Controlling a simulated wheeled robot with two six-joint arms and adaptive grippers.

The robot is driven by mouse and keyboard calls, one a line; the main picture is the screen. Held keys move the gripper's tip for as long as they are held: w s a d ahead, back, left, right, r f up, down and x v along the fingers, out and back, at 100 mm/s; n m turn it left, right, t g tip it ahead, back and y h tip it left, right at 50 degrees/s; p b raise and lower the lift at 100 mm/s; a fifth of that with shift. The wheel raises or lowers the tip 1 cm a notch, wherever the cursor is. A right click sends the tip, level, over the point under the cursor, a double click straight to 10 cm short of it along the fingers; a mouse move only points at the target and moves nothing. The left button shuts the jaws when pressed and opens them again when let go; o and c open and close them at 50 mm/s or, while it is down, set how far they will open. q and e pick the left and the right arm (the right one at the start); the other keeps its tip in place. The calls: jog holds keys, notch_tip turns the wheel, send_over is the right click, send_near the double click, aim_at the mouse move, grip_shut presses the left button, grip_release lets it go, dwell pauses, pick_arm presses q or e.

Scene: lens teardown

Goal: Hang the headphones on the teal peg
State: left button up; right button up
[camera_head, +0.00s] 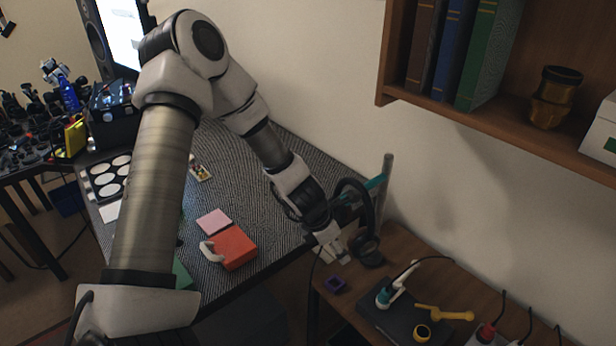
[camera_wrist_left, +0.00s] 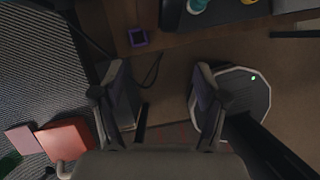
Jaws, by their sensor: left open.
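The black headphones (camera_head: 369,212) are upright beside the desk corner, with their band arched at the top and a dark ear cup low down. The teal peg (camera_head: 375,183) sticks out from a grey upright post (camera_head: 388,164). The band crosses the peg and appears to hang on it, though the contact is partly hidden. My left gripper (camera_head: 335,250) is just left of the lower ear cup. In the left wrist view, its two fingers (camera_wrist_left: 162,98) are apart with nothing between them. My right gripper is not in view.
A purple square ring (camera_head: 335,285) lies on the wooden side table (camera_head: 405,243), near a dark mat with tools. A red box (camera_head: 236,247) and a pink pad (camera_head: 214,221) lie on the grey desk mat. A wall shelf (camera_head: 490,130) overhangs the right.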

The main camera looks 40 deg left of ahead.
pick_arm(q)
jog(key=s+a, duration=0.2)
jog(key=s, duration=0.5)
jog(key=shift+s+a, duration=0.4)
jog(key=s+f+m+g+y, duration=0.45)
jog(key=s+f+m, duration=0.35)
jog(key=s+f, duration=0.2)
jog(key=s+d+f+m+h, duration=0.1)
jog(key=s+d+f+m, duration=0.2)
jog(key=d+m, duration=0.4)
jog(key=s+d+f+m+h, duration=0.2)
jog(key=d+f+m, duration=0.2)
jog(key=m, duration=1.2)
jog(key=d, duration=0.2)
jog(key=shift+s+d+m, duration=0.35)
jog(key=shift+s+m, duration=0.05)
dwell(3.0)
